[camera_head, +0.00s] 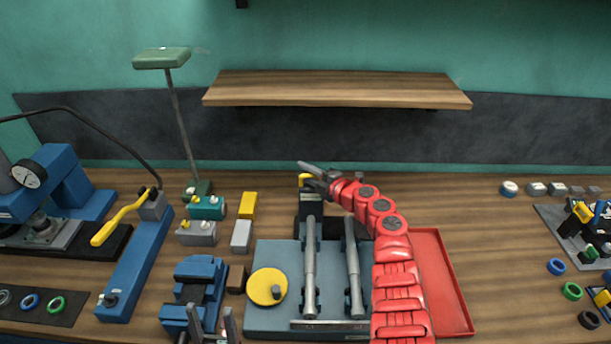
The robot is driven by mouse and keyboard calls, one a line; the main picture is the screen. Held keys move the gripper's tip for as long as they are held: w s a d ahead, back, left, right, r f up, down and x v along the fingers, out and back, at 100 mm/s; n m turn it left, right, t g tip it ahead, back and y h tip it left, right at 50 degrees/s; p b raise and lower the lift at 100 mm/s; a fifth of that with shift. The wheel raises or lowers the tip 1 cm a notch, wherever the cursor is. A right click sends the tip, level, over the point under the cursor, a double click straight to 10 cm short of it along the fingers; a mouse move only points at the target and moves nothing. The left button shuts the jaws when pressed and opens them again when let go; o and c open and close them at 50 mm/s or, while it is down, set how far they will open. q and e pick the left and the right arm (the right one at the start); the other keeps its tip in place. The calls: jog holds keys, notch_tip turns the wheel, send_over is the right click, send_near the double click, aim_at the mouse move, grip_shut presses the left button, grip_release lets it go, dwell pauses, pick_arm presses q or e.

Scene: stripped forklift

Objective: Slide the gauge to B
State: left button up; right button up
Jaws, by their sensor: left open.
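A grey-blue plate (262,250) carries two parallel grey rods, the left one (310,265) and the right one (352,265). A dark block (309,201) with a yellow piece (304,178) on top stands at the far end of the left rod. It may be the gauge; I cannot tell. My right gripper (308,170), on the red arm, is at this block, and its jaw state is unclear. The red arm covers the plate's right side. My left gripper (210,314) is open at the bottom edge, in front of a blue vise (198,283). No letter B is legible.
A yellow disc with a knob (267,287) sits on the plate's left. A red tray (450,285) lies right of the red arm. A blue fixture with a yellow lever (138,260) and a press with a dial (29,175) stand left. A wooden shelf (335,90) hangs above.

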grip_shut()
dwell(1.4)
